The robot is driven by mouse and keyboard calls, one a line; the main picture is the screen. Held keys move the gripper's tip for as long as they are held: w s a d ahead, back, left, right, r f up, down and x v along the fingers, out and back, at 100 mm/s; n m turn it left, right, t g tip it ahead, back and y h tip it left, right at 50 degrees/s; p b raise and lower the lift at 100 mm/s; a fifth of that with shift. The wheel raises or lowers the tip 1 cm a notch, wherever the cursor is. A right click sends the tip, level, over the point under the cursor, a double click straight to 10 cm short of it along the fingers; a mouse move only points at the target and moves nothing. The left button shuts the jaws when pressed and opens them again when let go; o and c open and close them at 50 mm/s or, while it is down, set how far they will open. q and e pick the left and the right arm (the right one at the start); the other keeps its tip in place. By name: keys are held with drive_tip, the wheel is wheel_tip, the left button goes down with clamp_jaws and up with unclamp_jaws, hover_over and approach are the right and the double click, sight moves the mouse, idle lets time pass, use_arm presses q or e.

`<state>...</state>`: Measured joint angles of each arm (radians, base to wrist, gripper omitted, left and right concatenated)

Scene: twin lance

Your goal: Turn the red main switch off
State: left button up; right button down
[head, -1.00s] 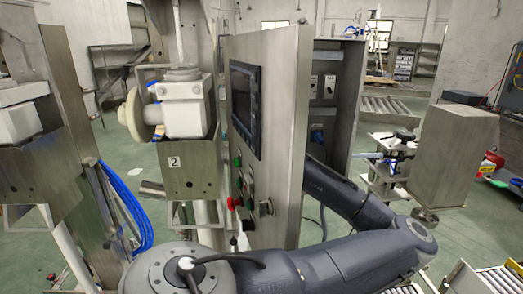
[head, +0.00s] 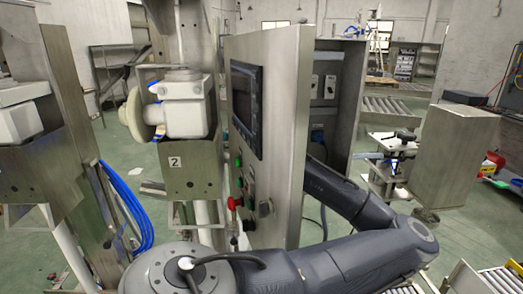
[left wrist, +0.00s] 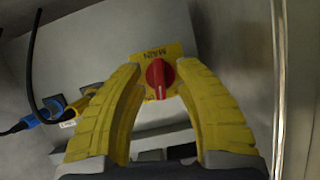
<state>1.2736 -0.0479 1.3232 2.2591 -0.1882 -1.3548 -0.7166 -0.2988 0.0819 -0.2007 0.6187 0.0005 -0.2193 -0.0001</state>
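The red main switch (left wrist: 160,74) shows in the left wrist view, on a yellow plate (left wrist: 172,50) marked MAIN, on a grey panel inside the cabinet. Its handle looks roughly upright in that view. My left gripper (left wrist: 158,76) has its two yellow fingers spread, one on each side of the switch, with a gap between them. I cannot tell whether either finger touches it. In the head view the main switch and the left gripper are hidden behind the open cabinet door (head: 283,110); only my arm reaching behind it shows. My right gripper is not in view.
The door carries a dark screen (head: 246,104), several buttons and a red knob (head: 232,203) on its outer face. In the left wrist view a blue connector (left wrist: 52,106) with a black cable is left of the fingers, and a metal edge (left wrist: 280,90) is at right.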

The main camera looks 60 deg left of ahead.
use_arm(q)
drive_tip(key=v, duration=0.7)
drive_tip(key=shift+d+n, duration=0.1)
drive_tip(key=shift+n, duration=0.2)
